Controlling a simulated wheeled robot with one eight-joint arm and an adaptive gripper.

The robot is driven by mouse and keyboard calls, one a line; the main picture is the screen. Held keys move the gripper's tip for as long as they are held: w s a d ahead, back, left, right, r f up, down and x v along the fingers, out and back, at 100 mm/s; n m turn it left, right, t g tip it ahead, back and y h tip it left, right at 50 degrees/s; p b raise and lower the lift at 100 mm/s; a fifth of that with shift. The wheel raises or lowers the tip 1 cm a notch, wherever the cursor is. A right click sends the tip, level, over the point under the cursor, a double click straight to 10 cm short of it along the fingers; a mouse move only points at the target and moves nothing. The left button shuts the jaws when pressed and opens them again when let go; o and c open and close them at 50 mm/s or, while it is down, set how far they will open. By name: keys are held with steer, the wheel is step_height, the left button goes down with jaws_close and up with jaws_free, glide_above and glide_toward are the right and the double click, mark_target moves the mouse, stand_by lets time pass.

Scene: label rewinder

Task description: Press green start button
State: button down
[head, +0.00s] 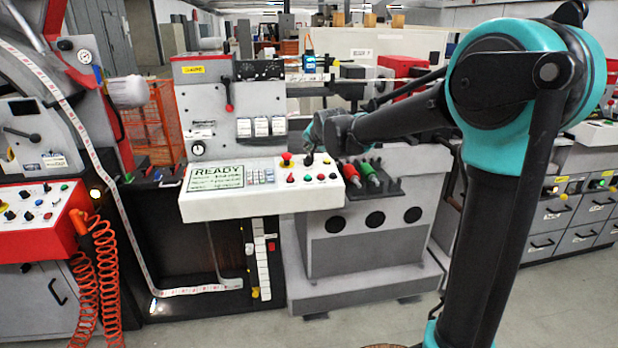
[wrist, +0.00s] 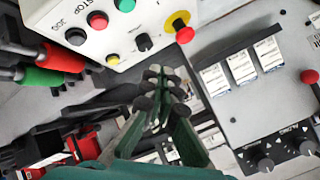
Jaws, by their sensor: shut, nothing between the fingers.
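The green start button (head: 307,178) sits in the lower row of the white control panel (head: 262,205), left of the red stop button (head: 321,177) and the black jog button (head: 334,176). In the wrist view the panel appears turned around. There the green button (wrist: 124,4) is at the top edge, partly cut off, beside the red STOP (wrist: 97,20) and black JOG (wrist: 75,36). My gripper (wrist: 157,78) is shut and empty. It appears near the panel's back edge, close to the black knob (wrist: 143,42); no contact with the green button shows.
A red emergency stop on a yellow base (wrist: 184,32) stands near the knob. Red (head: 350,175) and green (head: 369,172) handles lie in a black rack right of the panel. A grey unit with white labelled modules (head: 261,127) rises behind. A READY screen (head: 215,177) is at the left.

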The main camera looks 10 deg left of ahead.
steer(key=shift+w+a+f, duration=0.1)
steer(key=shift+w+f, duration=0.1)
steer(key=shift+f, duration=1.25)
steer(key=shift+w+a+f, duration=0.1)
steer(key=shift+w+f, duration=0.1)
steer(key=shift+f, duration=1.25)
steer(key=shift+w+f, duration=0.2)
steer(key=shift+f, duration=1.25)
steer(key=shift+f, duration=0.45)
steer(key=shift+w+f, duration=0.15)
steer(key=shift+f, duration=0.3)
steer(key=shift+r, duration=0.9)
steer(key=shift+r, duration=0.1)
steer(key=shift+s+d+r, duration=0.1)
steer(key=shift+s+r, duration=0.15)
steer(key=shift+r, duration=0.95)
steer(key=shift+s+r, duration=0.25)
steer(key=shift+r, duration=0.95)
